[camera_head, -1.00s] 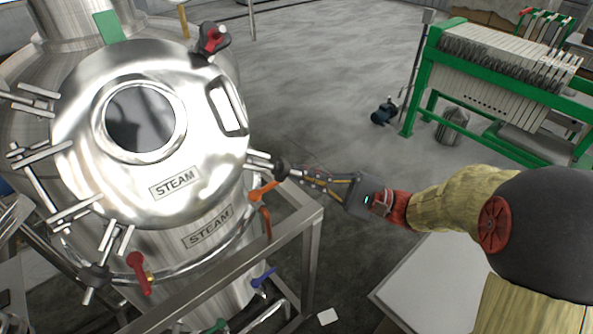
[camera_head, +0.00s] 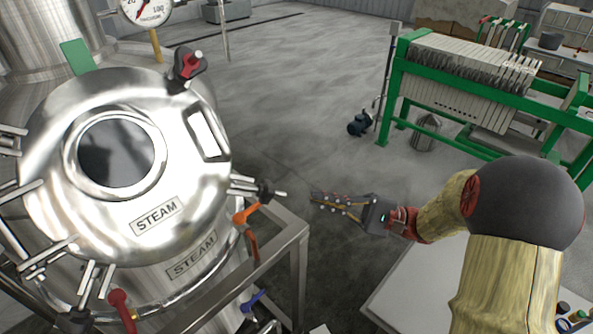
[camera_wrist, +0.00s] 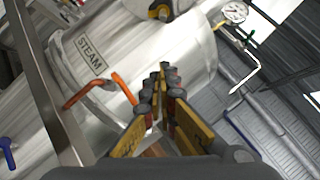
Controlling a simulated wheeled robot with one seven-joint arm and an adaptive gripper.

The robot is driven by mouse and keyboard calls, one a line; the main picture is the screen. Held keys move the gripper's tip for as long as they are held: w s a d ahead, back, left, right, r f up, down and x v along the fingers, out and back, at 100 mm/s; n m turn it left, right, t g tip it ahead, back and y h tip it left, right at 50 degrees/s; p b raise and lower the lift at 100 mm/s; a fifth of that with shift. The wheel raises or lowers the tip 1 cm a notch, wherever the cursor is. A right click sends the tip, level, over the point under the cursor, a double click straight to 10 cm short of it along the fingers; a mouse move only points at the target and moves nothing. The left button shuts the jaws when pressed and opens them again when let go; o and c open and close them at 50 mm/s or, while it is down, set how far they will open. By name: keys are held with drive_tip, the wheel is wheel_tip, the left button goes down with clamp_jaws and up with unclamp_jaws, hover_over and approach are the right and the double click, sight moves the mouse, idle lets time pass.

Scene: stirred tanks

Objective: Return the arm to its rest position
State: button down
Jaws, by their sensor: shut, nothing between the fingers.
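My gripper (camera_head: 318,199) is shut and empty in the head view, pointing left toward the steel tank (camera_head: 175,150). A gap of floor shows between its fingertips and the black-and-steel clamp handle (camera_head: 265,191) on the tank's right edge. In the wrist view my gripper (camera_wrist: 163,72) has its fingers together, with the tank's STEAM plate (camera_wrist: 91,57) at upper left and an orange handle (camera_wrist: 125,88) left of the fingers. My arm is bent, with its dark elbow at the right of the head view.
A steel frame (camera_head: 300,262) stands under the tank's right side. A white surface (camera_head: 400,285) lies below my forearm. The middle floor is clear.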

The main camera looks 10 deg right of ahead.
drive_tip(key=s+a+f+n+g+h, duration=0.1)
drive_tip(key=s+f+g+h, duration=0.6)
drive_tip(key=s+f+h, duration=0.5)
drive_tip(key=s+d+n+t+h, duration=0.1)
drive_tip(key=s+d+n+h, duration=0.3)
drive_tip(key=d+h, duration=0.2)
wheel_tip(320, 180, up, 11)
drive_tip(key=s+a+n+t+h, duration=0.1)
drive_tip(key=a+n+t+h, duration=0.1)
drive_tip(key=n+t, duration=0.3)
drive_tip(key=shift+a, duration=0.35)
